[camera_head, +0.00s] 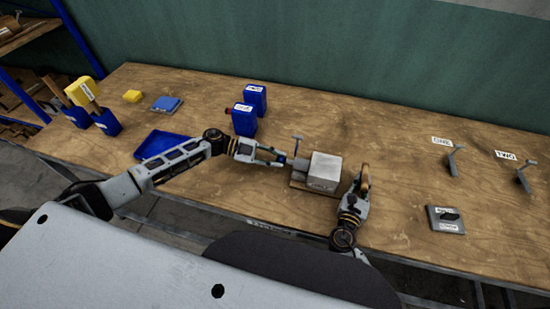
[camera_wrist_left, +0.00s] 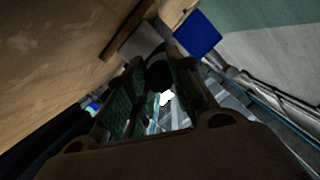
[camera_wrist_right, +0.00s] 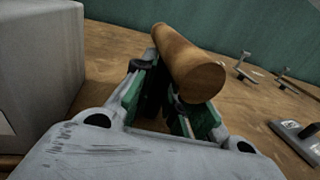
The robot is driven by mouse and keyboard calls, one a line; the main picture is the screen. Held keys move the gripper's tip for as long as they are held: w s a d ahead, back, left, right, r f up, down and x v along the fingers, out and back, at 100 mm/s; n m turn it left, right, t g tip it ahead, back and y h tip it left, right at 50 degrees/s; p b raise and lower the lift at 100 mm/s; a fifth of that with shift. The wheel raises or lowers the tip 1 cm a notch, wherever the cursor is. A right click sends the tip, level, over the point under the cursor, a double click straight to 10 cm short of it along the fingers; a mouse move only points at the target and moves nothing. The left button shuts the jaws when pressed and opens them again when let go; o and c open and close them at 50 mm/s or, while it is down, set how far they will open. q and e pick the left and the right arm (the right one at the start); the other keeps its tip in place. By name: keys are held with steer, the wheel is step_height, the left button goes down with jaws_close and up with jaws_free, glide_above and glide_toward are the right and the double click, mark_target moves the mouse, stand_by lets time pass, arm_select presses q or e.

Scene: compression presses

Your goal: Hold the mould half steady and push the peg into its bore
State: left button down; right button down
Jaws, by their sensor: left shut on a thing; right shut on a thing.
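The grey mould half (camera_head: 323,170) is a block on a wooden board, with a smaller grey piece (camera_head: 300,165) at its left side. My left gripper (camera_head: 284,158) reaches it from the left and is shut at its near end; in the left wrist view a dark round part (camera_wrist_left: 160,72) lies between the fingers. A brown wooden cylinder (camera_wrist_right: 190,65), which looks like the peg, is in my right gripper (camera_wrist_right: 165,105), to the right of the block and apart from it. The grey block also shows at the left of the right wrist view (camera_wrist_right: 40,65). The bore is not visible.
A small T-shaped post (camera_head: 297,143) stands behind the block. Two blue bottles (camera_head: 250,110) and a blue tray (camera_head: 160,144) are to the left. Labelled levers (camera_head: 452,160) and a switch plate (camera_head: 446,220) are to the right. The table between is clear.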

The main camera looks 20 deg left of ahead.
arm_select(q)
steer(key=shift+r+x, duration=0.2)
steer(key=shift+x, duration=1)
stand_by(0.5)
steer(key=c, duration=1.2)
jaws_free()
steer(key=shift+s+d, duration=0.1)
steer(key=shift+o, duration=0.2)
steer(key=v, duration=1.2)
steer(key=shift+r, duration=0.1)
